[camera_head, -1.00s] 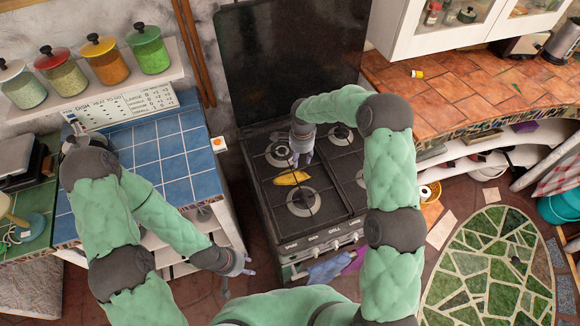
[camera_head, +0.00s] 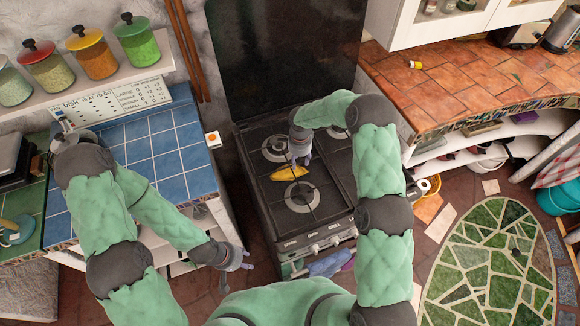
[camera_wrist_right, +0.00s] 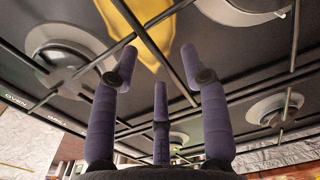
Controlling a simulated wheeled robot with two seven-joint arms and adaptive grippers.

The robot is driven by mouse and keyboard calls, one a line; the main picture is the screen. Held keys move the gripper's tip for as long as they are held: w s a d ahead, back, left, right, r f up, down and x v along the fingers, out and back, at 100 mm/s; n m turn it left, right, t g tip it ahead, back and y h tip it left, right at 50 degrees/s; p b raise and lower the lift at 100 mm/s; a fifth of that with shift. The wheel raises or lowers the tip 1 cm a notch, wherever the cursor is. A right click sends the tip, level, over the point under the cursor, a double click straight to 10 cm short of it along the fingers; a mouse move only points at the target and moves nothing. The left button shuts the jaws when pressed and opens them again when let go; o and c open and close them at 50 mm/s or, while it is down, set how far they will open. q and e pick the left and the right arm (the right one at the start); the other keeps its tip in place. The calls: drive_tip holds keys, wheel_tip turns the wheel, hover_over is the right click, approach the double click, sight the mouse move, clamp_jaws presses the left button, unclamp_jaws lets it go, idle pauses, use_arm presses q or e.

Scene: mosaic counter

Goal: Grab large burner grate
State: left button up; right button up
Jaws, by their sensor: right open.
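The stove (camera_head: 262,215) has black burner grates (camera_head: 318,205) lying over its burners. In the right wrist view the grate bars (camera_wrist_right: 148,40) cross just beyond my right gripper's fingers. My right gripper (camera_head: 300,160) is low over the stove top beside a yellow object (camera_head: 287,173), which also shows in the right wrist view (camera_wrist_right: 138,20). Its purple fingers (camera_wrist_right: 158,75) are spread apart and hold nothing; whether they touch the bars I cannot tell. My left gripper (camera_head: 248,268) hangs in front of the blue-tiled counter, left of the stove; its finger opening is too small to judge.
A blue-tiled counter (camera_head: 155,150) stands left of the stove, with jars (camera_head: 95,50) on a shelf above it. A terracotta-tiled counter (camera_head: 460,85) is on the right. Cloths (camera_head: 330,265) hang at the stove's front. The stove's dark raised lid (camera_head: 285,60) stands behind.

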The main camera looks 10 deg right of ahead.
sight(300, 163)
drive_tip(key=f, duration=0.2)
drive_tip(key=s+f, duration=0.1)
drive_tip(key=shift+d+f, duration=0.15)
drive_tip(key=shift+f, duration=0.2)
drive_tip(key=shift+w+f, duration=0.15)
drive_tip(key=shift+w, duration=0.4)
clamp_jaws()
drive_tip(key=shift+r, duration=0.35)
